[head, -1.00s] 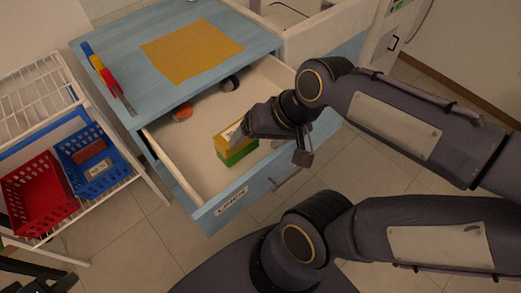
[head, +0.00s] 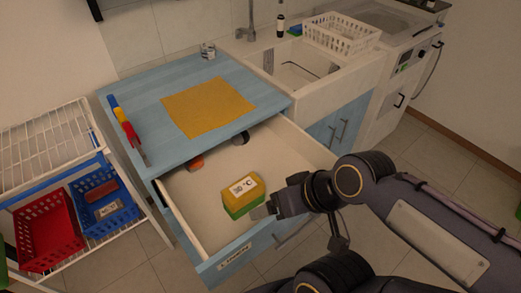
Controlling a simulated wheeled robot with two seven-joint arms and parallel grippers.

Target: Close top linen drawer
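The top linen drawer (head: 215,266) of the blue cabinet is pulled far out, with a white label on its blue front and a pale interior. A yellow-and-green box (head: 243,195) stands inside it near the front. My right gripper (head: 262,212) is at the front of the drawer, just right of the box. Its pale finger looks close to the front panel's top edge; I cannot tell whether it touches. Its finger gap is not clear. My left gripper is not in view.
An orange item (head: 196,163) and a dark item (head: 240,138) lie at the back of the drawer. The cabinet top (head: 150,83) holds a yellow mat, a colourful-handled tool and a can. A white rack (head: 55,125) with red and blue baskets stands left. A sink (head: 330,90) is right.

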